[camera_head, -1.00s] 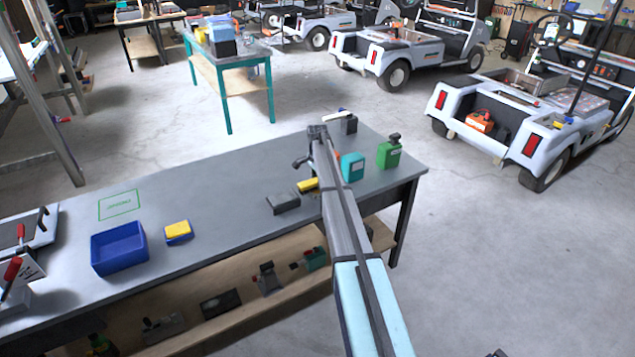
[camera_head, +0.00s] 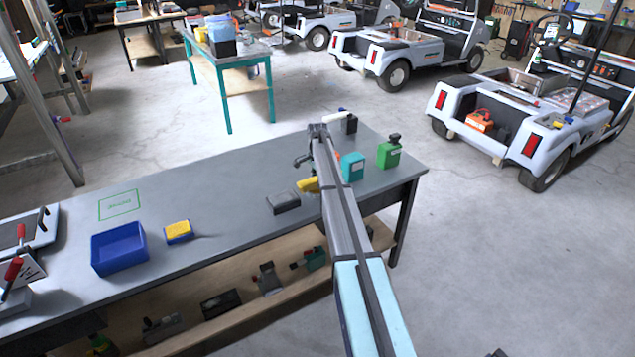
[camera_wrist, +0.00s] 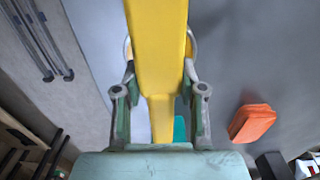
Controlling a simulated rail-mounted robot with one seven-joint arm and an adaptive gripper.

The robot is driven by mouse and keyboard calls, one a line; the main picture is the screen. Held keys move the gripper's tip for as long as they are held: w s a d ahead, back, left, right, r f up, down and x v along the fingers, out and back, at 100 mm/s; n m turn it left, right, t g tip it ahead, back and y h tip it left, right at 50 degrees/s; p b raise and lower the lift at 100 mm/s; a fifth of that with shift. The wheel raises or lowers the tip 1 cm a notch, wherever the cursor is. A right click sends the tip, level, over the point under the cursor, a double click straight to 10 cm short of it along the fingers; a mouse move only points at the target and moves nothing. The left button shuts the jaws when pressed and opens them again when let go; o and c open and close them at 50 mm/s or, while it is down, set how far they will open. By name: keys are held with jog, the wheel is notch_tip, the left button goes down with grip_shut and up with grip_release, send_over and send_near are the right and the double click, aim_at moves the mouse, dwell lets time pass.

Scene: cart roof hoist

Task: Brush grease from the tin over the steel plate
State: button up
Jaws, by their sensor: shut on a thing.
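My gripper (camera_wrist: 160,62) is shut on a yellow thing (camera_wrist: 157,30), which fills the space between its fingers in the wrist view. It looks like a brush handle, but no bristles show. In the head view, the yellow thing (camera_head: 308,184) is beside my arm near the workbench's front edge, and the fingers are mostly hidden. A pale flat plate (camera_head: 22,236) with dark parts lies at the bench's far left, by red-handled clamps (camera_head: 14,268); I cannot tell if it is the steel plate. I cannot make out a grease tin for certain.
The grey workbench (camera_head: 225,190) holds a blue bin (camera_head: 120,262), a yellow-and-blue block (camera_head: 178,231), a dark grey block (camera_head: 284,202), a teal container (camera_head: 352,167) and a green can (camera_head: 389,154). An orange thing (camera_wrist: 252,122) shows in the wrist view. The bench's middle is clear.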

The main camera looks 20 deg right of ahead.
jog(key=shift+r+p, duration=1)
jog(key=shift+r, duration=2.1)
jog(key=shift+a, duration=0.1)
